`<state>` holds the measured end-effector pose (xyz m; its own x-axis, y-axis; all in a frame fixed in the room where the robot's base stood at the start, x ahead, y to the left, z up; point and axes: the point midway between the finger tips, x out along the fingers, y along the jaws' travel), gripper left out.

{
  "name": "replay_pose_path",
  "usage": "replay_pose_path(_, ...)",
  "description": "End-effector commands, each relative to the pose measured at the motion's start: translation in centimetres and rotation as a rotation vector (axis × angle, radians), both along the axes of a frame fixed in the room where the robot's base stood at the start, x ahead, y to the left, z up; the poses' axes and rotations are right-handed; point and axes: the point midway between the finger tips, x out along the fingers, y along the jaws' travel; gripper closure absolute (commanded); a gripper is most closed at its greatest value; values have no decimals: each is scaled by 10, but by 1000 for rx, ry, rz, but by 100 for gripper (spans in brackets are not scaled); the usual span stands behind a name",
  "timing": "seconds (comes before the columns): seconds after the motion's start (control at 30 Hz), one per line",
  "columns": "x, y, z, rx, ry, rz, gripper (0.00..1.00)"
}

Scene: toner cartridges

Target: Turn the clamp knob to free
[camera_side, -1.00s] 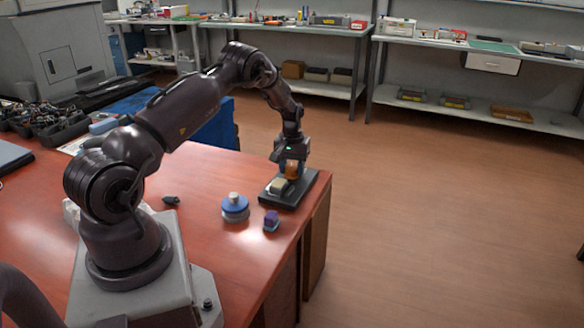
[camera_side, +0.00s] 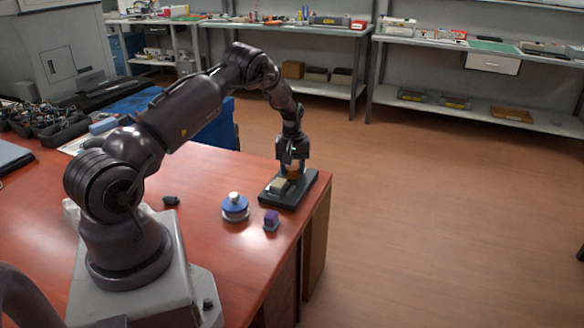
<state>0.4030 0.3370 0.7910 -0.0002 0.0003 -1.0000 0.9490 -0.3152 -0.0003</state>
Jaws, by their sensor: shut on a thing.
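The clamp knob is the orange piece (camera_side: 293,172) on the dark base plate (camera_side: 290,200) near the table's right edge. My gripper (camera_side: 292,169) points down over it and is shut on it. The fingers hide part of the knob, so its turn angle cannot be read. A pale beige block (camera_side: 278,185) sits on the same base, just left of and in front of the knob.
A blue and white round object (camera_side: 235,207) and a small purple block (camera_side: 271,219) stand on the red-brown table left of the base. A small dark piece (camera_side: 171,201) lies farther left. The table's right edge is close to the base.

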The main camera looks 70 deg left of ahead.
Motion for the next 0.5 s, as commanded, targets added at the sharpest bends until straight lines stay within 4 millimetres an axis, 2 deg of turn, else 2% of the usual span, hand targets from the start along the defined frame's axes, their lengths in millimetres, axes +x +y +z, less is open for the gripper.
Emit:
replay_pose_path(0.1,0,0,1,-2,1,0,80)
replay_pose_path(0.13,0,0,1,-2,1,0,50)
replay_pose_path(0.17,0,0,1,-2,1,0,46)
replay_pose_path(0.5,0,0,5,0,-1,-1,46)
